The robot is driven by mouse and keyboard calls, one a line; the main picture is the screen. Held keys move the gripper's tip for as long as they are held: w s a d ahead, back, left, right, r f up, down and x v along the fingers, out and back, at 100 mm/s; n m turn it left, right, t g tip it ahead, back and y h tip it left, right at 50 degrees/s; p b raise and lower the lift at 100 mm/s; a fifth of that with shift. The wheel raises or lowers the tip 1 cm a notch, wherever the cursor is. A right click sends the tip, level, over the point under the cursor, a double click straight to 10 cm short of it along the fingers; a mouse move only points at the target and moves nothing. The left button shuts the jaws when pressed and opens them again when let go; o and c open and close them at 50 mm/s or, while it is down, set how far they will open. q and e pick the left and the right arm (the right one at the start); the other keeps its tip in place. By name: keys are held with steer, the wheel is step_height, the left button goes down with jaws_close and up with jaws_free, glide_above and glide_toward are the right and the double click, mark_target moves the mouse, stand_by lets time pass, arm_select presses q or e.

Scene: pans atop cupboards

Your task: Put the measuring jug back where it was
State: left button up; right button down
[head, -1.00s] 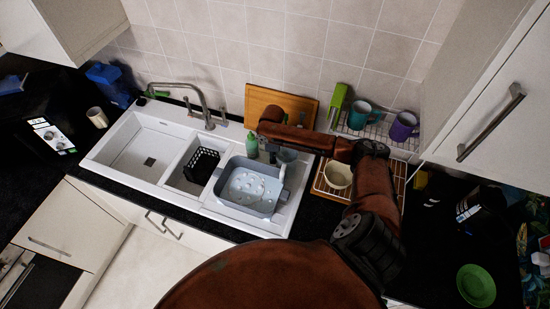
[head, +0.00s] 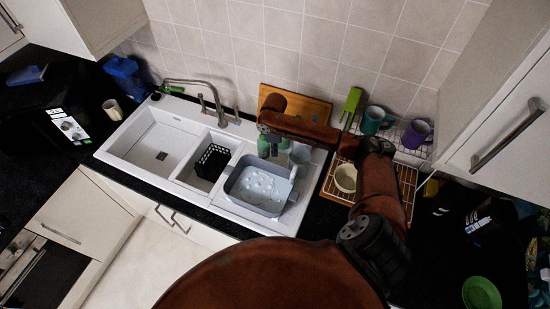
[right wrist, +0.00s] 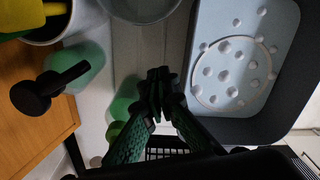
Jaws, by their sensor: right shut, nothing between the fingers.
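What looks like the measuring jug, a pale see-through vessel (head: 300,155), stands at the back right of the sink unit, behind the grey washing-up tub (head: 235,186). In the right wrist view, a clear round vessel (right wrist: 140,8), probably this jug, is cut off by the top edge. My right gripper (head: 270,150) is over the back of the sink, just left of the jug and apart from it. In the wrist view its fingertips (right wrist: 160,82) are together and hold nothing. My left gripper is out of view.
Green bottles (right wrist: 88,62) stand close to the right gripper. The tub (right wrist: 290,125) with suds is beside it. A wooden board (head: 310,108) leans on the wall. A rack at right holds a cream bowl (head: 345,178) and mugs (head: 418,135). The left basin (head: 155,140) is empty.

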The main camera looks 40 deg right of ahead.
step_height(320, 180, up, 4)
steer(key=shift+s+d+r, duration=0.1)
steer(key=shift+s+d, duration=0.05)
stand_by(0.6)
